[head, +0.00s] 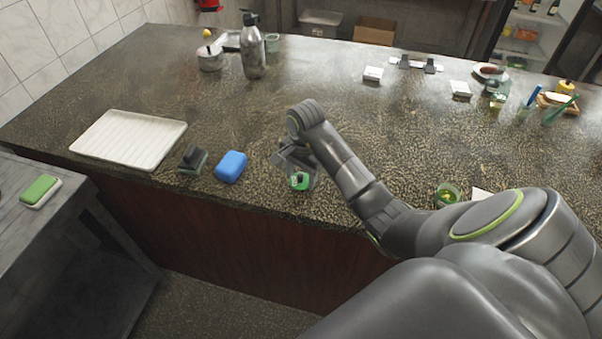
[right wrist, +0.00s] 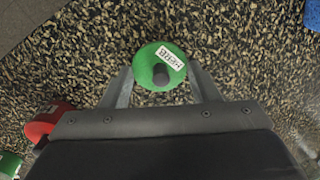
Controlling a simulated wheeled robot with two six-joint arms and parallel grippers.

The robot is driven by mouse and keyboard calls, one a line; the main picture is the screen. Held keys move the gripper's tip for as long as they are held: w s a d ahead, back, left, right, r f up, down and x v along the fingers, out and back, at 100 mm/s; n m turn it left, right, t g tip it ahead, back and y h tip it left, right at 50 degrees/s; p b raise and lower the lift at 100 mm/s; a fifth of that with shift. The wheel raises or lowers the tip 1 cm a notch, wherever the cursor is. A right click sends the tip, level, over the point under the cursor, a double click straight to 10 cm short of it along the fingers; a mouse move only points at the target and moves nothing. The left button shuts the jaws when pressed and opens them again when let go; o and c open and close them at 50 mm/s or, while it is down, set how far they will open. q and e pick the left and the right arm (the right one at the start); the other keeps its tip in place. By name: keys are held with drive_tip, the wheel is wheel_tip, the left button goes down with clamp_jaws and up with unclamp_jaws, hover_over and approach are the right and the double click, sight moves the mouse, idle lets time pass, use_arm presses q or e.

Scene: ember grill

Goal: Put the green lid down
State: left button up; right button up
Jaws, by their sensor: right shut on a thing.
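The green lid (right wrist: 148,72) is a round disc with a dark knob and a white printed label. My right gripper (right wrist: 160,80) is shut on it, with one finger on each side. In the head view the lid (head: 299,181) shows at the tip of my right gripper (head: 297,172), over the front part of the speckled counter (head: 250,125). I cannot tell whether the lid touches the counter. My left gripper is not in view.
A blue block (head: 231,166) and a dark block (head: 193,159) lie left of the lid, near a white ribbed tray (head: 128,139). In the right wrist view, a red object (right wrist: 47,122) lies close to my gripper. A small green-rimmed cup (head: 447,195) stands right of my arm.

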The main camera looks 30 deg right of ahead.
sight(303, 176)
drive_tip(key=shift+f, duration=0.1)
drive_tip(key=shift+f+b, duration=0.1)
drive_tip(key=shift+b, duration=0.2)
drive_tip(key=o, duration=1)
drive_tip(key=shift+c, duration=0.2)
drive_tip(key=shift+r, duration=0.2)
drive_tip(key=shift+r+p, duration=0.15)
drive_tip(key=shift+p, duration=0.15)
wheel_tip(303, 176, up, 2)
drive_tip(key=shift+r+b, duration=0.1)
drive_tip(key=shift+b, duration=0.55)
wheel_tip(303, 176, up, 10)
drive_tip(key=p, duration=0.9)
drive_tip(key=shift+s+f, duration=0.2)
drive_tip(key=shift+s, duration=0.1)
